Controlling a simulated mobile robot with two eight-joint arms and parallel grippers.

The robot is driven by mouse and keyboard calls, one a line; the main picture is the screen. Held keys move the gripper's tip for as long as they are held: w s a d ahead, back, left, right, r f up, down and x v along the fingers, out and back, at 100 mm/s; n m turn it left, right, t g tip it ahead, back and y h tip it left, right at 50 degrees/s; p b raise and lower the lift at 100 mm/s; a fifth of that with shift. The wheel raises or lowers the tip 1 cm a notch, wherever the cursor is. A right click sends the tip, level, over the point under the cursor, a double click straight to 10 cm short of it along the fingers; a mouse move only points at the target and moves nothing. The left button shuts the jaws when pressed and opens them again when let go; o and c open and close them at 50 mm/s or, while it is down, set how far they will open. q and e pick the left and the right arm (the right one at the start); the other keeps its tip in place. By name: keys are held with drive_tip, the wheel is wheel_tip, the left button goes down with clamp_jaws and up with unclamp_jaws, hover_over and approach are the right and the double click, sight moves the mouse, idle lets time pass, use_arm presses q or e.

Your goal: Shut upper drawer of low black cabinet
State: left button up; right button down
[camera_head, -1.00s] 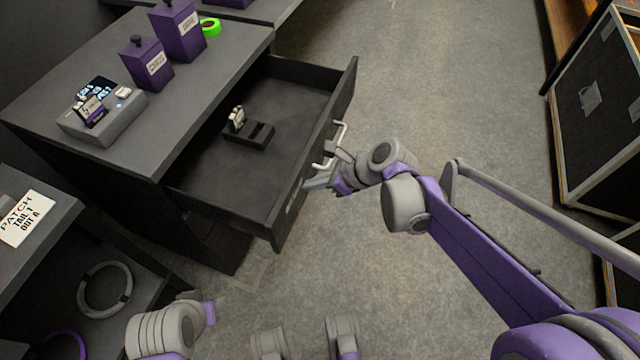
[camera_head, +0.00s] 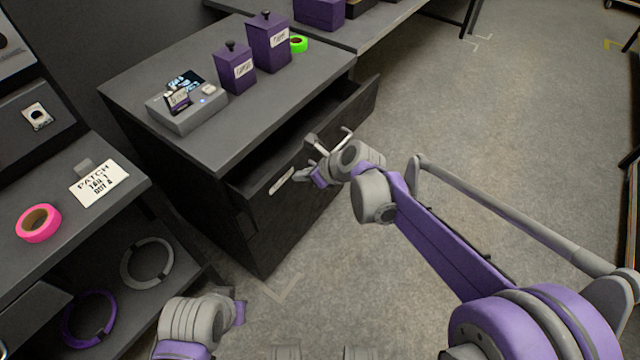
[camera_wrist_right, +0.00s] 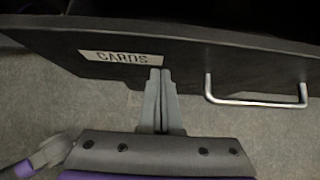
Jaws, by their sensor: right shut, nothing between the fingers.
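The low black cabinet (camera_head: 270,112) stands at the centre left of the head view. Its upper drawer (camera_head: 362,110) is still out by a narrow gap; the inside is mostly hidden under the top. My right gripper (camera_head: 304,174) is shut and empty at the drawer front, between label and handle. In the right wrist view its fingertips (camera_wrist_right: 160,73) meet the front beside the handle (camera_wrist_right: 255,100), not around it. My left gripper (camera_head: 239,308) is low in the head view, its fingers unclear.
On the cabinet top are two purple boxes (camera_head: 268,45), a green tape roll (camera_head: 298,44) and a grey device (camera_head: 188,112). A shelf unit at left holds a pink tape roll (camera_head: 38,222), a sign (camera_head: 99,183) and rings (camera_head: 147,263). Floor at right is clear.

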drive_tip(key=w+a, duration=0.1)
drive_tip(key=a, duration=0.1)
drive_tip(key=w+a, duration=0.2)
drive_tip(key=a, duration=0.1)
drive_tip(key=w+a, duration=0.2)
drive_tip(key=shift+a+p, duration=0.25)
drive_tip(key=shift+p, duration=0.15)
use_arm(q)
drive_tip(key=shift+s+r, duration=0.15)
drive_tip(key=shift+r, duration=0.45)
use_arm(e)
drive_tip(key=shift+w+a, duration=0.15)
drive_tip(key=shift+w, duration=0.05)
drive_tip(key=shift+r, duration=0.15)
